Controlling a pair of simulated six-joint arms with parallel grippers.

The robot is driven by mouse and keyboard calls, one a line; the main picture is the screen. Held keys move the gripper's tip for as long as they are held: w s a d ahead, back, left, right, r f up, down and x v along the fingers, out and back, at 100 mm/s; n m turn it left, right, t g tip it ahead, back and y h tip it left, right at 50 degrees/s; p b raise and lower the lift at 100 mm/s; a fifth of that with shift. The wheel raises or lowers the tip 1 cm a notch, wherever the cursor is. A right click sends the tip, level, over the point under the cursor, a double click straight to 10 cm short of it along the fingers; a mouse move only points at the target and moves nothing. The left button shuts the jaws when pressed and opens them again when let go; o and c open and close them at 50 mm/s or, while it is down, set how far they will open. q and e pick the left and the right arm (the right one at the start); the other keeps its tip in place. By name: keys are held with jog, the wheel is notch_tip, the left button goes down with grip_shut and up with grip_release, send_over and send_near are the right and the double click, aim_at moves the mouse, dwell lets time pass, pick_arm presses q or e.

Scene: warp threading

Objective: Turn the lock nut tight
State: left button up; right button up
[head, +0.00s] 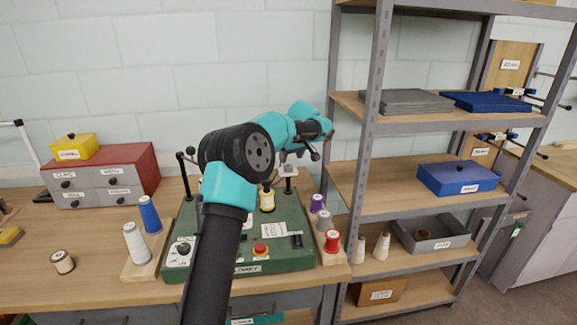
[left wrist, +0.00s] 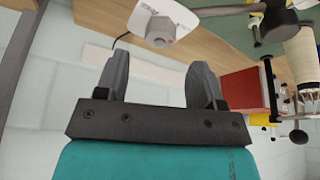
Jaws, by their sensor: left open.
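My left arm reaches over the green machine base (head: 210,262) in the head view, with its left gripper (head: 314,152) near the upper right of the machine. In the left wrist view the gripper (left wrist: 160,65) is open, its two dark fingers apart with nothing between them. A small grey nut-like piece (left wrist: 160,30), seemingly the lock nut, sits on a white block (left wrist: 172,12) just beyond the fingertips, apart from them. In the head view a white block (head: 288,170) stands on a dark post; the nut cannot be made out there. My right gripper is not in view.
Thread spools flank the machine: white (head: 135,243) and blue (head: 150,214) at left, red (head: 332,242) at right. A yellow spool (head: 267,199) stands on it. A grey shelf post (head: 375,110) rises close to the right. A red-topped drawer box (head: 100,175) sits left.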

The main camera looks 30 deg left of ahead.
aim_at(288, 166)
pick_arm(q)
jog(key=shift+x, duration=2.75)
jog(key=shift+c, duration=0.3)
jog(key=c, duration=0.9)
jog(key=shift+o, duration=0.2)
jog(key=shift+m+t, duration=0.3)
jog(key=shift+m, duration=0.5)
jog(key=o, duration=0.9)
jog(key=shift+r, duration=0.1)
